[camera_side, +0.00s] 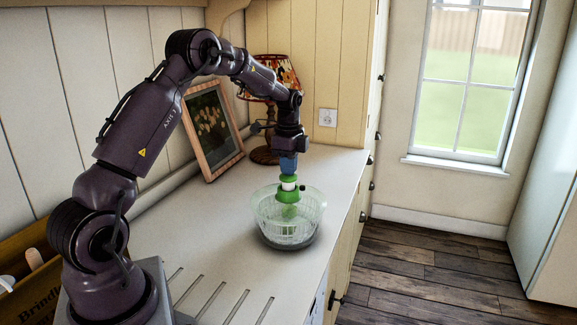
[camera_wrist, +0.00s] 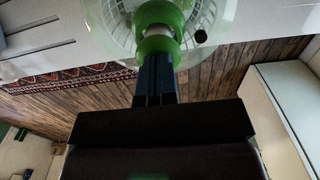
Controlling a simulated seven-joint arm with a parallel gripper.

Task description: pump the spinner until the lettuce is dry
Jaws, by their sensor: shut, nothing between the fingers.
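The salad spinner (camera_side: 287,222) stands upright on the countertop, with a clear lid and bowl and a pale basket inside. Its green pump knob (camera_side: 289,181) rises from the middle of the lid, with a white band below the top and green beneath it. My gripper (camera_side: 288,169) points straight down, shut and empty, with its fingertips at the top of the knob. In the wrist view the fingertips (camera_wrist: 157,62) meet the green knob (camera_wrist: 158,20), and the basket (camera_wrist: 200,28) shows through the lid. I cannot make out lettuce inside.
The pale countertop (camera_side: 205,240) is clear around the spinner, with drain grooves at the front. A framed picture (camera_side: 212,130) and a lamp (camera_side: 272,80) stand behind, near the wall. A crate (camera_side: 30,275) sits at the left. The counter's right edge drops to a wooden floor (camera_side: 430,270).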

